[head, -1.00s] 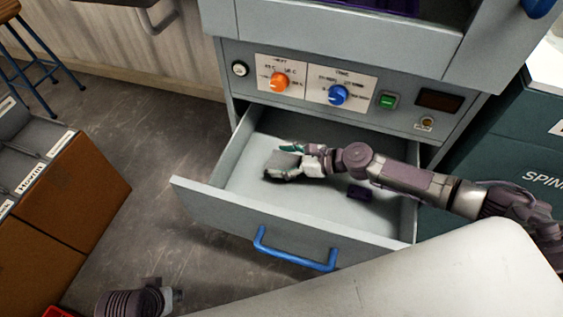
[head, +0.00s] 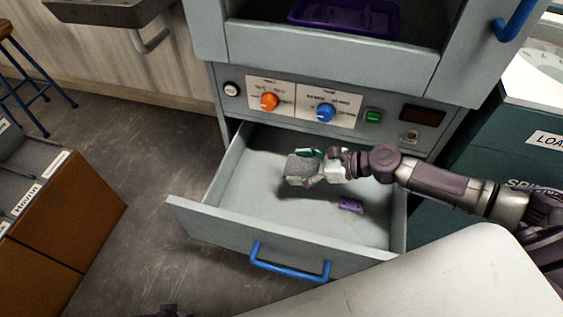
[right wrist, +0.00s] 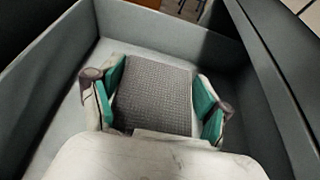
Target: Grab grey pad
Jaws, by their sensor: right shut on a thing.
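The grey pad (head: 302,167) is a square textured block inside the open drawer's outline in the head view. My right gripper (head: 308,168) is shut on it, holding it above the drawer floor. In the right wrist view the pad (right wrist: 155,95) sits between the two teal-lined fingers of the gripper (right wrist: 160,98), with a finger against each side. My left gripper is not shown; only a dark sliver of my left arm shows at the bottom edge of the head view.
The open drawer (head: 225,222) has raised walls and a blue handle (head: 290,266). A small purple object (head: 350,205) lies on its floor. Above are a control panel with orange (head: 269,101) and blue (head: 325,112) knobs and a purple tray (head: 345,14).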

